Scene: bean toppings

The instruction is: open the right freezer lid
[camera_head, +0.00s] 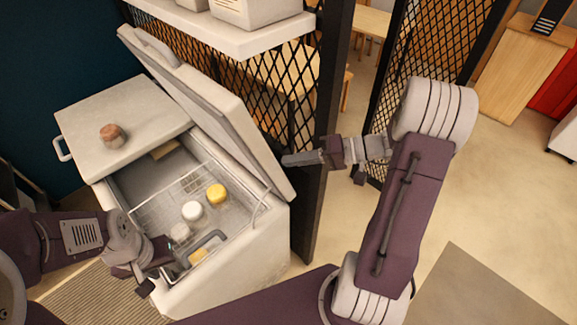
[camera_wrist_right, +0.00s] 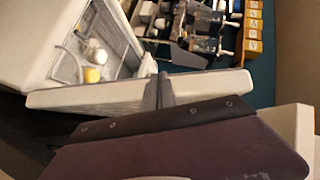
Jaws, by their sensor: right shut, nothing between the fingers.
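The white chest freezer (camera_head: 250,255) stands at centre left with its right side uncovered. The right lid (camera_head: 215,110) is raised and leans up steeply; its edge also shows in the wrist view (camera_wrist_right: 100,97). The left lid (camera_head: 120,105) lies flat. My right gripper (camera_head: 287,160) is shut and empty at the raised lid's right side; its thin fingers (camera_wrist_right: 162,88) overlap the lid edge in the wrist view, and I cannot tell whether they touch it. My left gripper (camera_head: 160,268) is at the freezer's front edge; its finger opening is unclear.
A wire basket (camera_head: 150,210) in the freezer holds yellow and white tubs (camera_head: 216,194). A brown jar (camera_head: 112,136) stands on the left lid. A white shelf (camera_head: 230,30) and a black mesh partition (camera_head: 325,130) are behind the lid. Floor (camera_head: 500,215) at right is clear.

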